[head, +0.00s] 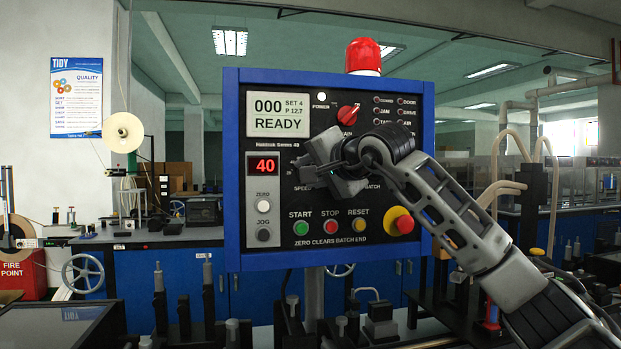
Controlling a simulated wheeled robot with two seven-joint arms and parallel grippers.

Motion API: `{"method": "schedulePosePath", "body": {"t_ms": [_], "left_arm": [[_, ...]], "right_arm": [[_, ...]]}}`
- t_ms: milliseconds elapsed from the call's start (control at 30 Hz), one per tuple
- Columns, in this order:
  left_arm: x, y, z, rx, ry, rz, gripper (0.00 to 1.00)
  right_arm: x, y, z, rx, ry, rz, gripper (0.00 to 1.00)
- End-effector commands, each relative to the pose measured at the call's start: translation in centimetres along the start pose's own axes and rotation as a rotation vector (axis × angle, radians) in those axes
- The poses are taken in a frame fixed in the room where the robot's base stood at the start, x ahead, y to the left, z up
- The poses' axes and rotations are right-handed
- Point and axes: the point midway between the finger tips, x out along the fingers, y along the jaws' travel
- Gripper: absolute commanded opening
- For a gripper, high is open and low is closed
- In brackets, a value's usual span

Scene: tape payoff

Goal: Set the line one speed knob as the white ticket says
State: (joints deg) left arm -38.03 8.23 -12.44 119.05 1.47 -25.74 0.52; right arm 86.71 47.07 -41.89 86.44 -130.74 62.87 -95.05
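The control panel (272,212) has a blue frame and a dark face. Its white display (278,114) reads "000", "SET 4", "P 12.7" and "READY". A red number readout (264,166) shows 40. My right gripper (322,168) is at the middle of the panel, over the area marked SPEED and BATCH. It and the wrist hide any knob there, and I cannot tell whether its fingers are open or shut. A red knob (348,114) shows uncovered above it. I cannot make out a white ticket. My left gripper is not in view.
Green START (302,226), red STOP (331,227) and yellow RESET (359,224) buttons sit below my gripper. A red stop button (400,221) on yellow is close under my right forearm. A red beacon (362,56) tops the panel. Benches with upright fittings stand around it.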

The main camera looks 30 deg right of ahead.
Motion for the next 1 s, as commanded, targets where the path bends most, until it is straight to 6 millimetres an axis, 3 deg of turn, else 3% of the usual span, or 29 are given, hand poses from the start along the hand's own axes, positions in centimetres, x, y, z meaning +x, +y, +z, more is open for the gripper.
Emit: {"method": "schedulePosePath", "body": {"t_ms": [433, 1000], "left_arm": [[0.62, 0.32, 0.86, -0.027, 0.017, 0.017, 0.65], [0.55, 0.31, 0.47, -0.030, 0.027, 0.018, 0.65]], "right_arm": [[0.06, 0.41, 0.12, 0.219, -0.001, -0.089, 0.09], [0.05, 0.33, 0.06, 0.252, 0.000, -0.101, 0.09]]}}
